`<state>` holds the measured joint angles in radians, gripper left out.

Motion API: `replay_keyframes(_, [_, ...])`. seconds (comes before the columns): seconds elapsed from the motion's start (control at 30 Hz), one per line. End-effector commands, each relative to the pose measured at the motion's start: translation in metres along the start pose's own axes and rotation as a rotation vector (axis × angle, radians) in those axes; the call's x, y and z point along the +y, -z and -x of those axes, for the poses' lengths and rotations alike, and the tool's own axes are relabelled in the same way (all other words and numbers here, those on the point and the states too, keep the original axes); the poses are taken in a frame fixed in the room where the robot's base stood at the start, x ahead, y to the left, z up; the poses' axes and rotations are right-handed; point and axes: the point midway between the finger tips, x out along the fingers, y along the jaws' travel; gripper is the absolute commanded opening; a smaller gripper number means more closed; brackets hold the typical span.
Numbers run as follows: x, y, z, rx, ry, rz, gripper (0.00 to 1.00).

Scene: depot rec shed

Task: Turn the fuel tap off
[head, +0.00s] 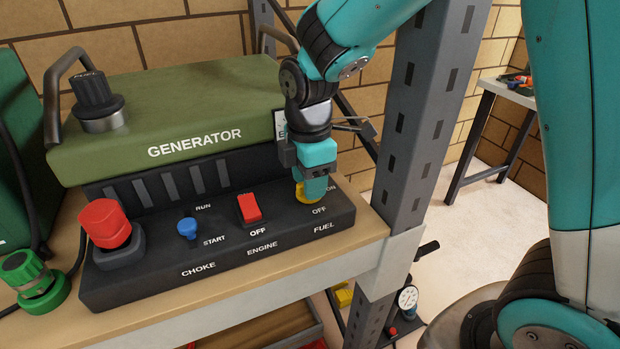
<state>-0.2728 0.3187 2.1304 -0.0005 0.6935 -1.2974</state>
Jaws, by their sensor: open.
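The yellow fuel tap (301,194) is on the right end of the black control panel (150,285), above the word FUEL. ON and OFF labels show just right of it. My gripper (313,190) is right at the tap, its jaws pointing down over it and hiding most of it. The jaws are open; I cannot tell whether they touch the tap. Because of the gripper, I cannot tell which label the tap points to. The green generator (180,110) stands behind the panel.
Left of the tap on the panel are a red engine switch (249,208), a blue choke knob (187,227) and a large red knob (105,224). A grey shelf post (425,120) rises close to the right of my gripper.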

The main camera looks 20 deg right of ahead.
Motion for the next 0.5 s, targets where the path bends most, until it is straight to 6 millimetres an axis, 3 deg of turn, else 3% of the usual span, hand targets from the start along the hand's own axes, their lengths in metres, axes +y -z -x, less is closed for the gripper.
replay_keyframes(0.3, [0.0002,0.0001,-0.0025,0.000,-0.001,0.000,0.41])
replay_keyframes(0.5, [0.0001,0.0000,-0.0023,0.000,-0.001,0.000,0.00])
